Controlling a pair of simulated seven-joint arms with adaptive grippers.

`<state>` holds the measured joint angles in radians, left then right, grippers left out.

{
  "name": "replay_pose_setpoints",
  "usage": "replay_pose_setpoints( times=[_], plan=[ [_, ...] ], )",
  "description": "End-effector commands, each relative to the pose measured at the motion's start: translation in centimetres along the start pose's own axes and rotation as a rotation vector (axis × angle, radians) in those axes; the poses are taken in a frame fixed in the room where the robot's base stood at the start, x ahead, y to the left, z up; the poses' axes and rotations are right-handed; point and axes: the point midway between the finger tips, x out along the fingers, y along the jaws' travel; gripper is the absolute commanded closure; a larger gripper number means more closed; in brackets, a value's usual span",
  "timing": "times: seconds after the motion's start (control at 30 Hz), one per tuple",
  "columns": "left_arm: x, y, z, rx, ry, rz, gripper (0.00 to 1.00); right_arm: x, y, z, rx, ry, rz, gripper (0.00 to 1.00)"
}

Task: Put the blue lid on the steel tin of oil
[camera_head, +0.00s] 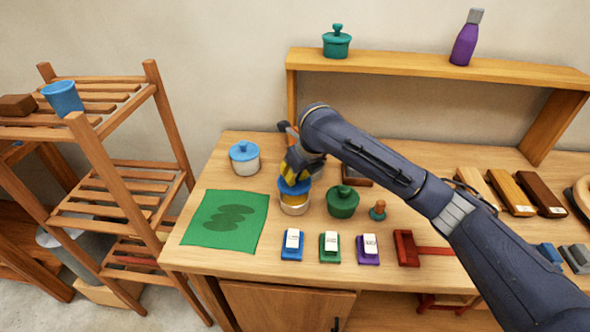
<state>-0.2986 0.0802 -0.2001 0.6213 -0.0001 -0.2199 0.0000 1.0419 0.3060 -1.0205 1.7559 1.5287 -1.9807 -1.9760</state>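The steel tin of oil (294,209) stands on the workbench, right of the green mat, with golden oil showing at its open top. The blue lid (301,187) is just above the tin's far side, and part of the oil shows in front of it; I cannot tell whether it touches the rim. My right gripper (292,174) reaches in from the right and points down at the lid. Its yellow-marked fingers are at the top of the lid and seem closed on its knob, which is hidden. My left gripper is out of view.
A white pot with its own blue lid (244,158) stands behind left. A green lidded pot (343,202) and a small orange-and-teal stamp (378,210) are close on the right. Several coloured blocks (329,247) line the front. A green mat (226,221) lies left.

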Motion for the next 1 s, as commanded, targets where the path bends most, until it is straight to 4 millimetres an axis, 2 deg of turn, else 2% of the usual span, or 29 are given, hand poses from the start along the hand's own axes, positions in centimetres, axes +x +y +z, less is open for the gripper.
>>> replay_pose_setpoints(
  times=[0.5,1.0],
  plan=[
    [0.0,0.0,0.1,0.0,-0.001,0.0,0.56,3.0,0.0,-1.4,0.001,0.0,-0.001,1.0],
    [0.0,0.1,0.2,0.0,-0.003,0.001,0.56,3.5,0.0,-1.6,0.001,0.0,0.0,1.0]
  ],
)
